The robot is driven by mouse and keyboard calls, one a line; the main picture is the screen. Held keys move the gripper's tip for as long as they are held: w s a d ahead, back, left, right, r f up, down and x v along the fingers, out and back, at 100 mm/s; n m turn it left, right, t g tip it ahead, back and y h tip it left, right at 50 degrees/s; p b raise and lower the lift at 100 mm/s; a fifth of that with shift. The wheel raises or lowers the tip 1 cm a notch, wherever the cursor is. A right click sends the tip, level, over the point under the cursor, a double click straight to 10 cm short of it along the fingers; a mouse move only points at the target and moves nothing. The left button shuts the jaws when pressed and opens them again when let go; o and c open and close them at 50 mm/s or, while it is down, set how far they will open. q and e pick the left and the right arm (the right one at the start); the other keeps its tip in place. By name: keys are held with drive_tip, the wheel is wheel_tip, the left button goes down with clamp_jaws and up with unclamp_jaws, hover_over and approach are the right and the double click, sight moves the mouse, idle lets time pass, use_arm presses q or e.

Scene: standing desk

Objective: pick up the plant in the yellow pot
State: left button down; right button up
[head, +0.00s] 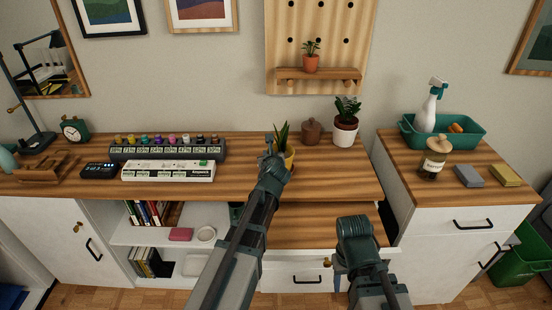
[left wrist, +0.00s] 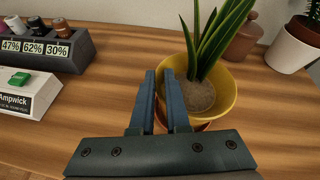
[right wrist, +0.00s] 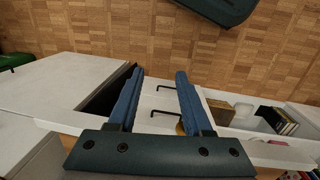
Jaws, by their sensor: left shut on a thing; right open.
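In the left wrist view, the yellow pot (left wrist: 229,92) has grey soil and a darker base below. My left gripper (left wrist: 160,73) is shut on the pot's left wall, one finger inside the rim and one outside. Whether the pot touches the desk is hard to tell. My right gripper (right wrist: 154,72) is open and empty, low in front of the desk.
A lidded terracotta jar (head: 311,132) and a white-potted plant (head: 345,130) stand right of the yellow pot. A labelled rack (head: 168,152) and a white power strip (head: 168,171) lie left. A small potted plant (head: 311,60) sits on the pegboard shelf.

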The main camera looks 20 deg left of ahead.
use_arm(q)
wheel_tip(320, 180, up, 3)
drive_tip(key=p, duration=0.3)
drive_tip(key=shift+r, duration=0.2)
drive_tip(key=shift+d+r+p, duration=0.1)
drive_tip(key=shift+r+p, duration=0.15)
drive_tip(key=shift+p, duration=0.3)
drive_tip(key=s+d+r, duration=0.1)
drive_tip(key=s+d, duration=0.9)
drive_tip(key=d, duration=0.2)
drive_tip(key=shift+p, duration=0.45)
drive_tip(key=shift+s, duration=0.1)
